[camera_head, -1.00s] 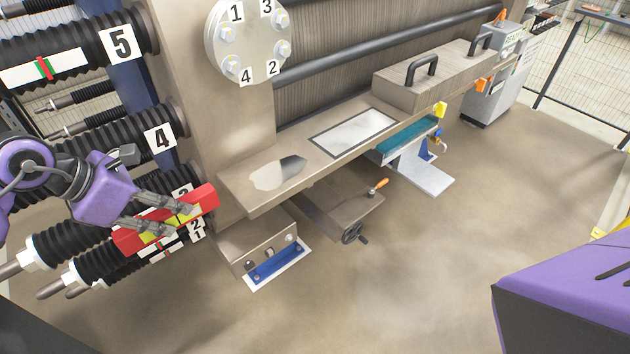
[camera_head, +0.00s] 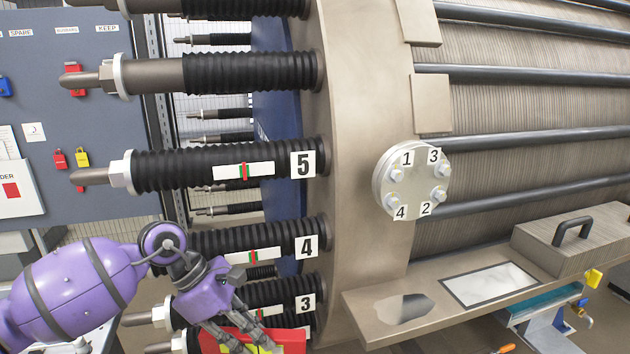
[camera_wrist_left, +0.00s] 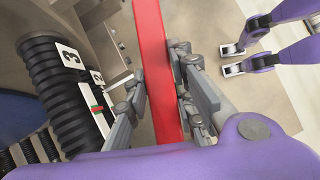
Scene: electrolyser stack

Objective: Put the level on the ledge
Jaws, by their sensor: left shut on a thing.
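The level is a red bar with yellow patches (camera_head: 287,341), low in the head view in front of the lower bellows. My left gripper (camera_head: 258,343) is shut on it. In the left wrist view the level (camera_wrist_left: 152,60) runs up the picture between the fingers of my left gripper (camera_wrist_left: 163,98). The ledge (camera_head: 440,302) is the beige shelf at the lower right of the head view, to the right of the level. It has a bare shiny patch (camera_head: 403,309) at its left end and a framed pale plate (camera_head: 490,284). The level is apart from the ledge's top.
Black bellows rods numbered 5 (camera_head: 225,170), 4 (camera_head: 240,240) and 3 (camera_head: 270,292) stick out left of the end plate (camera_head: 360,120). A handled box (camera_head: 580,240) stands on the ledge's right part. My right gripper (camera_wrist_left: 232,60) shows at the upper right in the left wrist view.

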